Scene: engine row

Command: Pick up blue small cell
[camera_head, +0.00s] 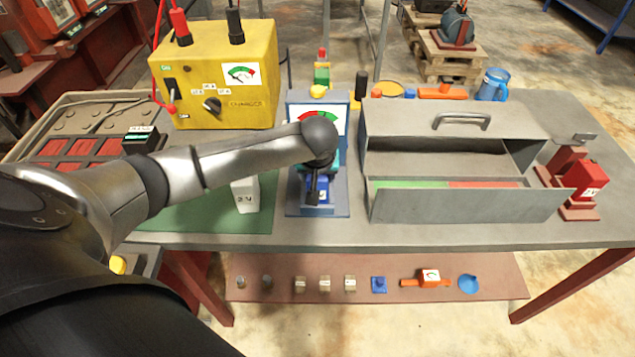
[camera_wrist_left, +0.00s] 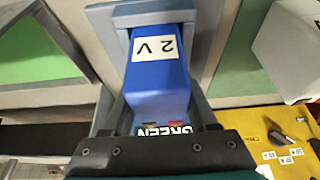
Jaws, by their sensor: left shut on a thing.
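The blue small cell (camera_wrist_left: 158,85) is a blue block with a white "2 V" label. It sits between the fingers of my left gripper (camera_wrist_left: 155,112), which is shut on it. In the wrist view its far end is at a grey-blue frame of the tester (camera_wrist_left: 103,22); I cannot tell whether it still rests in it. In the head view my left gripper (camera_head: 313,188) is low in front of the blue tester (camera_head: 333,208), and the cell (camera_head: 323,193) is mostly hidden behind it. My right gripper is not in view.
A white cell (camera_head: 245,195) stands on the green mat (camera_head: 190,215) left of the tester. A yellow meter box (camera_head: 215,75) is behind it. A grey toolbox (camera_head: 465,207) with green and red compartments stands to the right. A lower shelf (camera_head: 400,263) holds several small parts.

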